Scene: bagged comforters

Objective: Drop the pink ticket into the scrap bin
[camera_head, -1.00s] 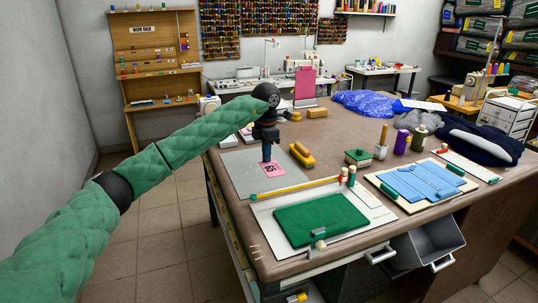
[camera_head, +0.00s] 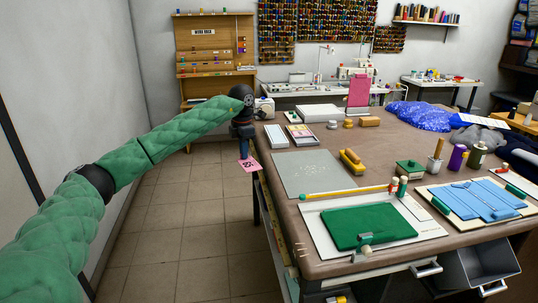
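The pink ticket (camera_head: 250,166), with dark print on it, hangs at the tips of my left gripper (camera_head: 244,156). The gripper points down, and its fingers look closed on the ticket's edge. The ticket is in the air just left of the table's left edge, with floor tiles behind it. A dark grey open bin (camera_head: 482,264) sits under the table's front edge at the lower right; it may be the scrap bin, but I see no label. My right gripper is not in view.
The brown table (camera_head: 285,215) fills the right side. Near its left edge lie a grey mat (camera_head: 312,176), a yellow-handled brush (camera_head: 351,161), a green pad (camera_head: 370,226) and shallow trays (camera_head: 300,135). The tiled floor (camera_head: 175,215) left of the table is clear.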

